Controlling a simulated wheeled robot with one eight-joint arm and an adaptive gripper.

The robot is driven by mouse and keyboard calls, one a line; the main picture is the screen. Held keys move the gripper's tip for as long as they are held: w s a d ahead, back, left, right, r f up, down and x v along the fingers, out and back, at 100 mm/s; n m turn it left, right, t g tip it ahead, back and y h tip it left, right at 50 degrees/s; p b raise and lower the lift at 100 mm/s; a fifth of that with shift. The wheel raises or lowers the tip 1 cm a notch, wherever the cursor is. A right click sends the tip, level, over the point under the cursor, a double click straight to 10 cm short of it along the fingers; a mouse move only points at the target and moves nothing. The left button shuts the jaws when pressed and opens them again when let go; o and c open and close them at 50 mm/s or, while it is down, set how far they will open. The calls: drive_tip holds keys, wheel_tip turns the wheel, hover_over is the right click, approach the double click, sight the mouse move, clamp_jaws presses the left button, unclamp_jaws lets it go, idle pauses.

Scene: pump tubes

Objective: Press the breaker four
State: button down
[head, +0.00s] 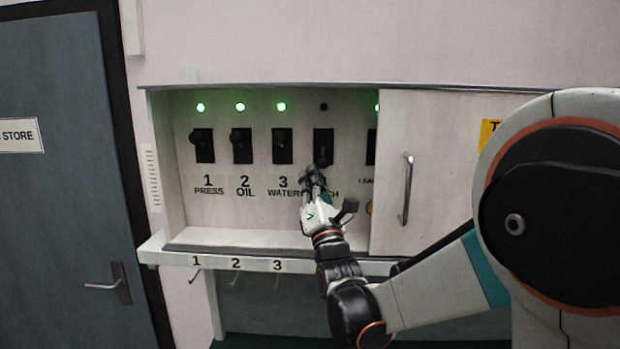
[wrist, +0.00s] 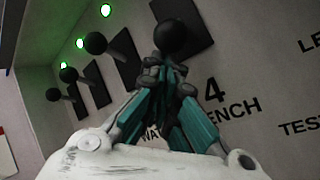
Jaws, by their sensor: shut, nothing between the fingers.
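Breaker four (head: 323,146) is a black plate with a black ball-ended lever, right of breaker three (head: 282,146), in the open wall cabinet. The lamp above it (head: 323,106) is dark. In the wrist view its ball knob (wrist: 170,36) stands out from its plate (wrist: 194,20), above the printed 4. My gripper (head: 317,174) is shut and empty, just below breaker four, and covers part of its label. In the wrist view the shut fingertips (wrist: 165,70) are just under the knob; I cannot tell whether they touch it.
Breakers one (head: 204,146) and two (head: 241,146) are to the left; green lamps shine above one to three. A fifth breaker (head: 371,147), lamp green, is partly hidden by the cabinet's panel (head: 440,160) with a handle (head: 407,188). A shelf edge (head: 210,259) runs below.

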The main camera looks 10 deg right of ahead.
drive_tip(key=shift+s+a+r+m+g+p, duration=0.1)
drive_tip(key=shift+s+r+m+g+p, duration=0.2)
drive_tip(key=shift+g+p, duration=0.2)
